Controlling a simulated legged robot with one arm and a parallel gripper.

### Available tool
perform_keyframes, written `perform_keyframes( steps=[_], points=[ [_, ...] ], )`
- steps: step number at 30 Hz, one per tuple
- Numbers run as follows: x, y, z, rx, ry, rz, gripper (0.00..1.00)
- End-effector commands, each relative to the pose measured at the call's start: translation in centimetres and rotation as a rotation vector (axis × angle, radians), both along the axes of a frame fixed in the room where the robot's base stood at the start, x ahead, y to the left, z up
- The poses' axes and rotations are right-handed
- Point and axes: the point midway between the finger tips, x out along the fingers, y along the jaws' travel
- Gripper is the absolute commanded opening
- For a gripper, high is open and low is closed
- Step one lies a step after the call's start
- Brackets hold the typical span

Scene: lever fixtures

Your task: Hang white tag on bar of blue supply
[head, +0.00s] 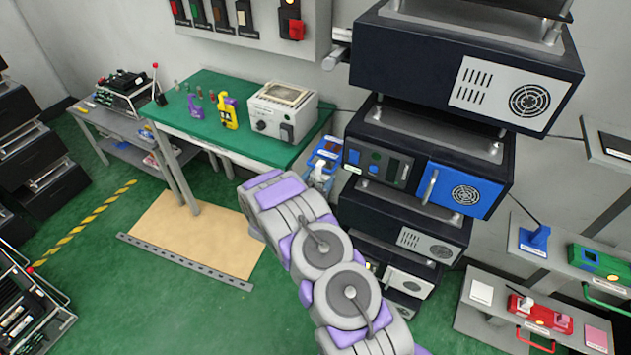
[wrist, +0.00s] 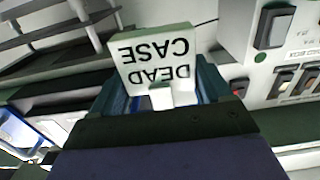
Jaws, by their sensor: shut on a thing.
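My gripper (wrist: 158,92) shows in the wrist view, with its dark teal fingers shut on a white tag (wrist: 155,55). The tag's printing, "DEAD CASE", appears upside down. In the head view the blue supply (head: 465,188) sits in the stack of dark units right of centre. It has a blue front panel, a round vent and an upright pale bar (head: 430,187) at the panel's left side. A blue patch with a pale bar at the wrist view's left edge may be this supply; I cannot tell. My arm hides part of the stack, and my fingertips are not clear in the head view.
A green-topped bench (head: 220,130) carries purple and yellow pieces and a pale grey device (head: 283,112). A switch box (head: 250,25) hangs on the wall above; a switch panel (wrist: 285,55) fills the wrist view's right. Low shelves (head: 545,305) stand at right. Green floor is open at left.

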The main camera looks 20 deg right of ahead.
Motion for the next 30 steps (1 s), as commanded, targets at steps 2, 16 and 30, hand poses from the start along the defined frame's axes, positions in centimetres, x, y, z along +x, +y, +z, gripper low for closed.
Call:
perform_keyframes(
  steps=[2,16,30],
  points=[
    [-0.02,0.05,-0.24,-0.001,-0.001,-0.003,0.48],
    [-0.02,0.12,-0.42,-0.002,-0.002,-0.002,0.85],
    [-0.20,0.50,-0.43,-0.002,0.000,0.000,1.00]
  ],
)
